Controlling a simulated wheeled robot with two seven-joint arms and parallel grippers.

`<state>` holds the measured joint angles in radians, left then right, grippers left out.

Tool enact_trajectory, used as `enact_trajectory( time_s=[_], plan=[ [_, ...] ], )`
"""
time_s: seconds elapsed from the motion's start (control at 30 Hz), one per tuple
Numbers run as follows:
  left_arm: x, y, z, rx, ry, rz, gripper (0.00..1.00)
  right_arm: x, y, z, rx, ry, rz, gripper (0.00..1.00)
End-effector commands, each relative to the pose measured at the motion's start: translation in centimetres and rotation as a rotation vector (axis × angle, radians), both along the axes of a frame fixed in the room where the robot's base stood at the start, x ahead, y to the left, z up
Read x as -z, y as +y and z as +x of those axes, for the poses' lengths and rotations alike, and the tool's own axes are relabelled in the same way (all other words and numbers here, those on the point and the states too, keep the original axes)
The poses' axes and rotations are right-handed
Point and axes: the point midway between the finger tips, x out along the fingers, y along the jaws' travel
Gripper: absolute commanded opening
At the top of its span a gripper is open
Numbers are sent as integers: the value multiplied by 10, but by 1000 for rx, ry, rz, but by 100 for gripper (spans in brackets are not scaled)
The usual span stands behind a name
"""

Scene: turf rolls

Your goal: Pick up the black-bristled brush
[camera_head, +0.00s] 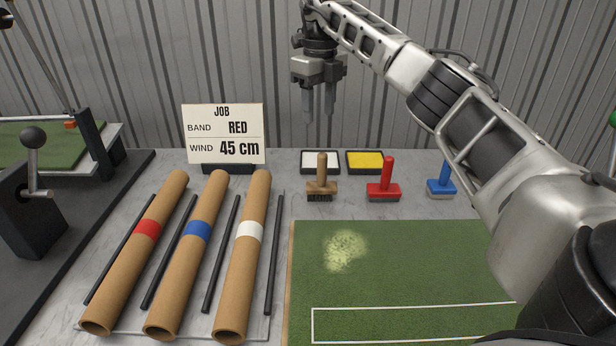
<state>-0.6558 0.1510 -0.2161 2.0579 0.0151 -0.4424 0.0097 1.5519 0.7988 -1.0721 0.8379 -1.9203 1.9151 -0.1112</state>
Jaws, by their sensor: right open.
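Three upright-handled brushes stand in a row on the grey worktop. The tan wooden brush (321,186) has dark, black-looking bristles. The red brush (384,190) also has dark-looking bristles, and the blue brush (441,185) has lighter, greyish ones. My right gripper (319,119) points down with its two fingers apart and nothing between them. In the picture it is above the tan wooden brush, clear of its handle top. My left gripper is out of view.
Trays of white (320,161) and yellow (365,161) stand behind the brushes. A job sign (224,133) reads RED, 45 cm. Three banded cardboard tubes (243,265) lie between dark rods at left. Green turf (420,270) lies in front of the brushes.

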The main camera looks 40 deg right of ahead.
Motion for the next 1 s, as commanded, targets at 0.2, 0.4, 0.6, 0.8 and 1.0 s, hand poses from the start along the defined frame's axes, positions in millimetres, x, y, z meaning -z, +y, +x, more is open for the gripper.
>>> enact_trajectory(
  time_s=[0.2, 0.4, 0.6, 0.8, 1.0],
  plan=[
    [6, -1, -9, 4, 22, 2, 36, 50, 0, -1, 0, 5, 0, 47],
    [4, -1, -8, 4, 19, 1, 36, 82, 0, -1, 0, 3, 1, 47],
    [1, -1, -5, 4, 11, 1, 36, 94, 0, -2, 0, 2, 1, 47],
    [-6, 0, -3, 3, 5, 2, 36, 122, -2, -10, 0, 5, 1, 47],
    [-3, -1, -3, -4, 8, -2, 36, 142, -2, -8, 1, 0, 0, 47]
  ],
)
